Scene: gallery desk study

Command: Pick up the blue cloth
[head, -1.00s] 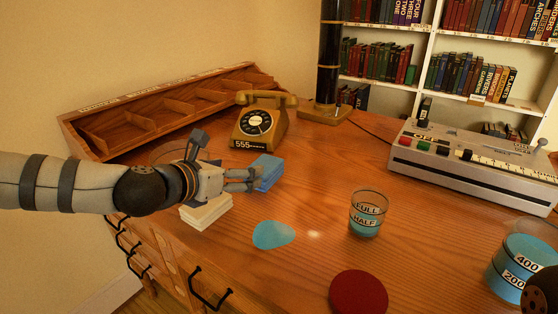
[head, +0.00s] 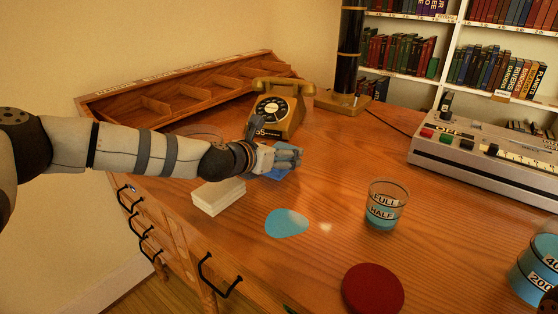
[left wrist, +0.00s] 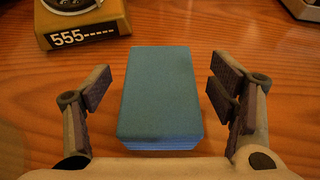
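The blue cloth (head: 279,174) is a neat folded block lying on the desk in front of the telephone, partly hidden by my left gripper in the head view. In the left wrist view the blue cloth (left wrist: 159,92) shows whole, upright in the picture and centred between the fingers. My left gripper (head: 290,156) is over the cloth; in the left wrist view its fingers (left wrist: 162,91) are spread, one on each side, with gaps to the cloth. It holds nothing.
A cream stack (head: 217,196) lies left of the cloth, the telephone (head: 280,107) behind it. A flat light-blue patch (head: 286,223), a beaker (head: 386,205) and a dark red disc (head: 373,289) are nearer. A grey machine (head: 490,155) stands right. Desk between cloth and machine is clear.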

